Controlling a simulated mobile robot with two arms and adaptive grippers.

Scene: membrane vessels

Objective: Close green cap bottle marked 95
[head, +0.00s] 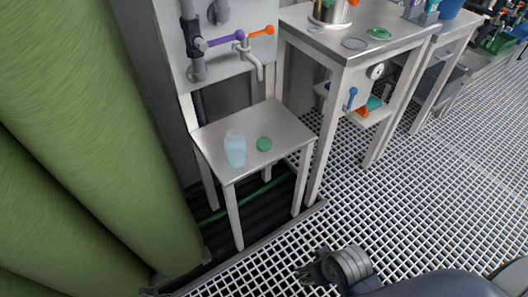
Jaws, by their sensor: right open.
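A translucent pale blue bottle (235,150) stands upright on a small metal table (272,117) below a tap. Its mouth looks uncapped, and no marking can be read on it. A green cap (264,144) lies on the same tabletop, just right of the bottle and apart from it. My right gripper (308,270) is at the bottom of the head view, over the grating floor, in front of the small table. It is open and empty, well away from the bottle and cap. My left gripper is not clearly seen.
A wall panel with a tap (256,66) and purple and orange handles rises behind the small table. A taller metal table (345,45) with lids and a metal vessel stands to the right. Large green vessels (75,110) fill the left. The grating floor (410,200) at right is clear.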

